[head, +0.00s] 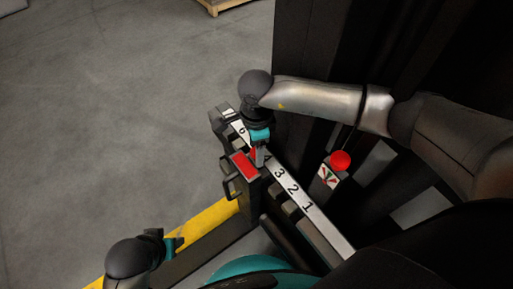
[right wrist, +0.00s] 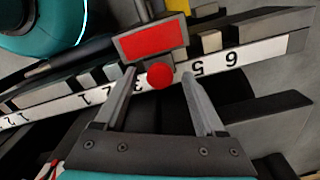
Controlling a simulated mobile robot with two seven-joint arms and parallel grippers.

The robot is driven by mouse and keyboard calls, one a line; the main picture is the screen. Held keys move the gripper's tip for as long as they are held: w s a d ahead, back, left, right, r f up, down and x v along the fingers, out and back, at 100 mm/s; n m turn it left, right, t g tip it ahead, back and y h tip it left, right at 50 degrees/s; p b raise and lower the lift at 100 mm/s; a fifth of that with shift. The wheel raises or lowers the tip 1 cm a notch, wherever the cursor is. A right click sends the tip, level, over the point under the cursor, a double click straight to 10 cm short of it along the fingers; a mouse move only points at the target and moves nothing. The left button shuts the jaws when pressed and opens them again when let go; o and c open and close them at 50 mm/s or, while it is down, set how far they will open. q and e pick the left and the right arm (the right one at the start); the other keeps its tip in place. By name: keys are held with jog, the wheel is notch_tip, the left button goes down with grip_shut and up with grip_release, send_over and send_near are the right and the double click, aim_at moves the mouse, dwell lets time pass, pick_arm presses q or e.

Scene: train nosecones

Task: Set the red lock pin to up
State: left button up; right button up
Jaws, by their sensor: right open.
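The red lock pin (right wrist: 160,76) shows as a round red knob in the right wrist view, beside a red rectangular plate (right wrist: 150,38) on a slider block. My right gripper (right wrist: 160,84) is open, with one finger on each side of the knob. I cannot tell whether the fingers touch it. In the head view my right gripper (head: 262,150) points down over the numbered strip (head: 318,222), beside the red plate (head: 244,165), and mostly hides the knob. The pin's height is unclear. My left gripper (head: 174,243) is low at the left; its finger gap is unclear.
A red mushroom-shaped button (head: 340,160) stands on a post right of the strip. The slider block has a dark handle (head: 228,186) on its left. The grey floor at left is open.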

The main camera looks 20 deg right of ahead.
jog(key=shift+c, duration=0.4)
grip_shut()
dwell(1.1)
